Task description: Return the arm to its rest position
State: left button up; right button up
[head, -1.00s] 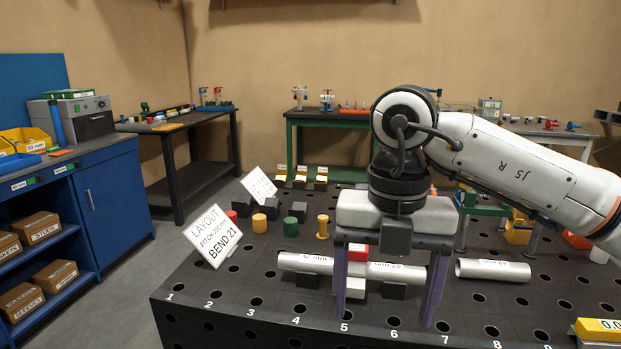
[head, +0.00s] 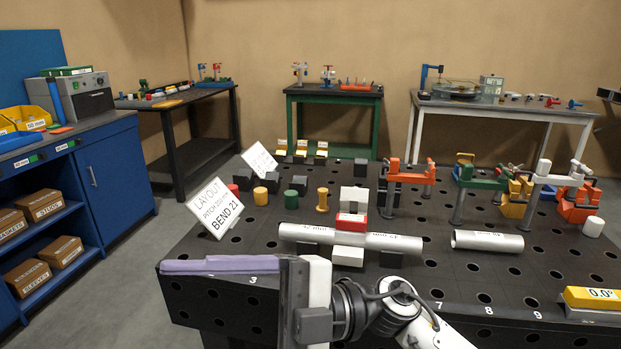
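My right gripper (head: 222,265) is low in the head view, by the table's front edge, and points left. One purple finger shows at the far end of its palm, wide of the palm's middle; the other is out of frame. It appears open, and nothing is seen in it. My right arm (head: 400,315) comes in at the bottom, right of the gripper. The white pipe (head: 390,241) lies apart from it, farther back, with a red and white block (head: 351,221) at its middle. My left gripper is not in view.
The dark perforated table (head: 460,290) spreads around the arm. A second pipe (head: 487,241) lies to the right, with clamps (head: 405,178) behind. A layout sign (head: 214,207) and coloured pegs (head: 322,199) stand at the left. A yellow angle display (head: 595,298) is at the right edge.

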jog(key=w+d+f+m+t+y, duration=0.1)
jog(key=w+d+f+m+t, duration=0.3)
jog(key=m+t, duration=0.45)
jog(key=w+d+f+m+t, duration=0.1)
jog(key=w+d+m+t, duration=0.2)
jog(key=w+m+t, duration=0.45)
jog(key=d+f+m+t+h, duration=0.3)
jog(key=d+f+m+h, duration=0.25)
jog(key=f, duration=0.25)
jog(key=d+f+m+t+h, duration=0.4)
jog(key=f+m+h, duration=0.2)
jog(key=f, duration=0.2)
jog(key=s+d+f+m+g+h, duration=0.2)
jog(key=s+d+f, duration=0.4)
jog(key=s+f, duration=0.3)
jog(key=s+d+f+m+g+h, duration=0.2)
jog(key=s+d+f+g+h, duration=0.2)
jog(key=s+f, duration=0.6)
notch_tip(320, 180, down, 6)
jog(key=d+g, duration=0.2)
jog(key=shift+f+g+h, duration=0.15)
jog(key=shift+g+h, duration=0.15)
jog(key=shift+h, duration=0.05)
jog(key=shift+d, duration=0.1)
